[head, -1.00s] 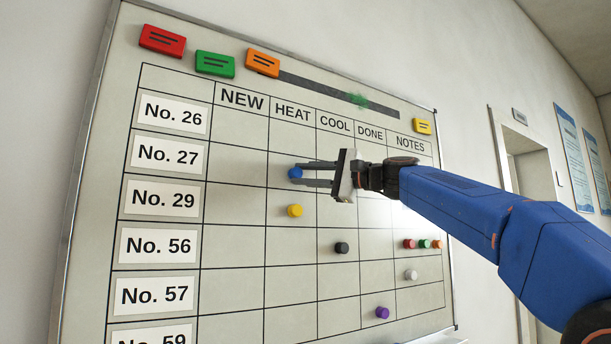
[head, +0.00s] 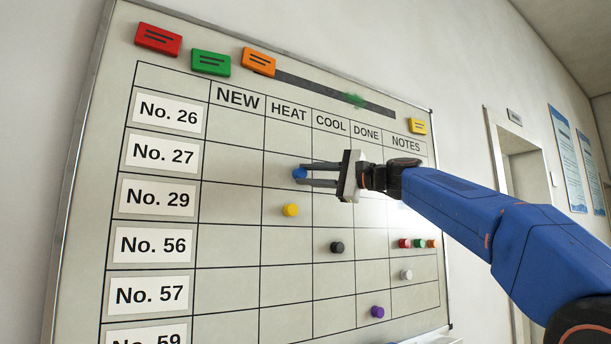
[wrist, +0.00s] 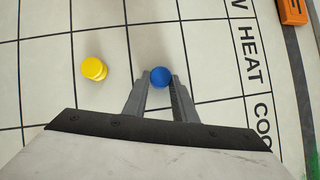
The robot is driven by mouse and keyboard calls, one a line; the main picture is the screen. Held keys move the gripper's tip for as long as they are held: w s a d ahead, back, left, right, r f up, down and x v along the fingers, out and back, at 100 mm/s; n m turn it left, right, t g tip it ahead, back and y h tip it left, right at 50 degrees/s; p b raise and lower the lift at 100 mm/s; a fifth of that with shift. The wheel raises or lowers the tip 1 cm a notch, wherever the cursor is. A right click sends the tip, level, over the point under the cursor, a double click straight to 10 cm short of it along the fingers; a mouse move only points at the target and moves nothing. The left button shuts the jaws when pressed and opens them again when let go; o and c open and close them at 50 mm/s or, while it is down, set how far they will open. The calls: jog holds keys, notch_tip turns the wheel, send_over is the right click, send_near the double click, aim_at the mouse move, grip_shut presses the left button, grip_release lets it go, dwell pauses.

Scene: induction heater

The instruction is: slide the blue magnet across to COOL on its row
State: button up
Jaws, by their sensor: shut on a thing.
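The blue magnet (head: 298,173) is on the whiteboard in the No. 27 row, in the right part of the HEAT column. My gripper (head: 303,175) reaches in from the right and is shut on it, one finger above and one below. In the wrist view, the blue magnet (wrist: 160,76) sits between the two fingertips (wrist: 160,84), short of the line between HEAT and COOL. The COOL heading (head: 331,123) is up and right of the magnet. My gripper's body and fingers hide part of the COOL cell in this row.
A yellow magnet (head: 290,210) is in the HEAT column one row below. A black magnet (head: 337,247) is lower in COOL, and a purple magnet (head: 377,312) is in DONE. Small magnets and a white one (head: 406,275) are in NOTES. Coloured blocks (head: 211,62) line the top.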

jog(key=w+d, duration=0.7)
jog(key=d, duration=0.3)
jog(key=shift+w+d+r, duration=0.15)
jog(key=shift+d+r, duration=0.05)
jog(key=shift+d, duration=0.1)
dwell(1.9)
dwell(0.5)
jog(key=o, duration=1.1)
jog(key=shift+f, duration=0.1)
jog(key=v, duration=1.7)
jog(key=shift+d, duration=0.15)
